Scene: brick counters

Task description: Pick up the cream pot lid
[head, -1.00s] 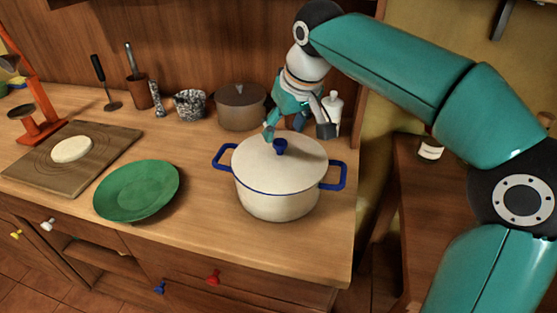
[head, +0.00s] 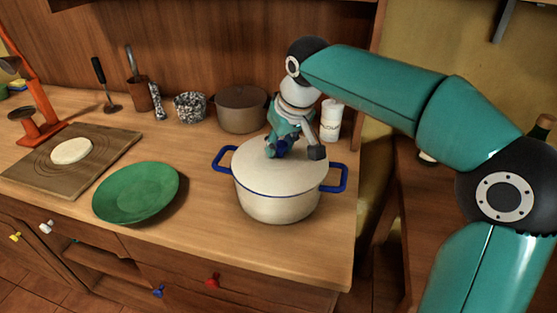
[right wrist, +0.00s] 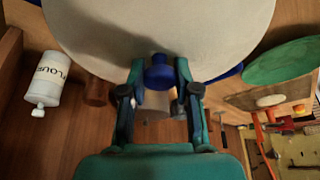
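The cream pot lid (head: 262,168) sits on the cream pot (head: 275,207), which has blue side handles and stands on the counter. The lid's blue knob (head: 280,148) is partly hidden by my right gripper (head: 294,151). In the right wrist view, the knob (right wrist: 159,74) lies between the two fingers of the gripper (right wrist: 160,70), with the lid (right wrist: 160,30) beyond. The fingers are spread, with a small gap showing beside the knob. My left gripper is not in view.
A green plate (head: 136,192) lies left of the pot, and a cutting board (head: 100,160) with a pale round piece (head: 71,151) is farther left. A brown pot (head: 240,108) and a flour container (head: 331,120) stand behind. The counter in front is clear.

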